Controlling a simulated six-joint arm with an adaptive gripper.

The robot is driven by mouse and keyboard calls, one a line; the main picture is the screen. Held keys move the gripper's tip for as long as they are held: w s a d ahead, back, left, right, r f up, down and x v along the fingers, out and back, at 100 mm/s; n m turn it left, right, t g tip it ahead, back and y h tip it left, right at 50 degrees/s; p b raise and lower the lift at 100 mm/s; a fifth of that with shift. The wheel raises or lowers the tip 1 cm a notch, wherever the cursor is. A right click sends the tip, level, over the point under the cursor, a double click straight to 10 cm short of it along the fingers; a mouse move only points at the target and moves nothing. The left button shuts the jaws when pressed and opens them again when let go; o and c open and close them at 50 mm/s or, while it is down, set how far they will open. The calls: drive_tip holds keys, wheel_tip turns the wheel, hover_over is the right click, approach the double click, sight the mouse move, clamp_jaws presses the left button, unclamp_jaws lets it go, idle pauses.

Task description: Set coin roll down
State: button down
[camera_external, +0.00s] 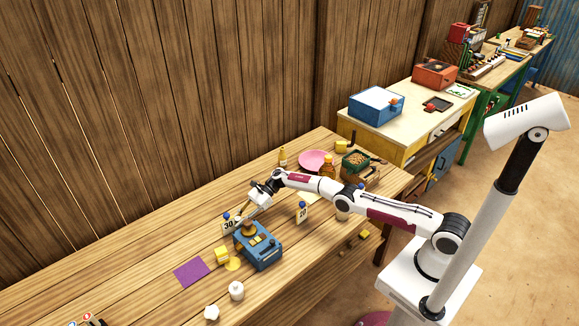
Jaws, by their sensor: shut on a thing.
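My gripper (248,210) reaches down over the wooden table, just behind the blue balance box (264,255), near the card marked 30. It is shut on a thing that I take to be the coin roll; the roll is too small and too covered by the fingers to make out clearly. I cannot tell whether it touches the table. A brown-orange round piece (249,229) sits on top of the blue box, just in front of the fingertips.
The "30" card (228,225) and "20" card (302,214) stand close by.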

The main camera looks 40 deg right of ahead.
drive_tip(key=shift+f, duration=0.1)
drive_tip(key=c, duration=1.8)
unclamp_jaws()
drive_tip(key=shift+c, duration=0.2)
drive_tip(key=shift+v, duration=6.1)
